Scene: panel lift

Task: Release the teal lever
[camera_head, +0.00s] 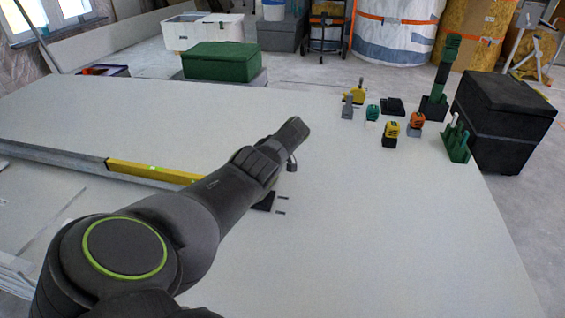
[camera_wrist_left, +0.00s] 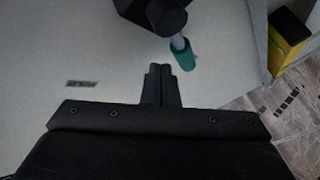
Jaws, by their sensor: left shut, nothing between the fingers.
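The teal lever (camera_wrist_left: 184,56) shows in the left wrist view as a teal grip on a pale rod that comes out of a dark fitting (camera_wrist_left: 163,15). My left gripper (camera_wrist_left: 161,70) is shut and empty. Its fingertips appear just left of and below the teal grip, with a small gap between them in the picture. In the head view my left arm crosses the panel and hides the lever. A dark block (camera_head: 265,202) shows partly below the arm, on the panel. My right gripper is in neither view.
The large pale panel (camera_head: 390,235) has clear room at the right. A yellow level (camera_head: 153,171) lies at its left by a grey rail (camera_head: 55,157). Several small colored devices, including a yellow one (camera_head: 391,130), stand at the far right near a black box (camera_head: 500,118).

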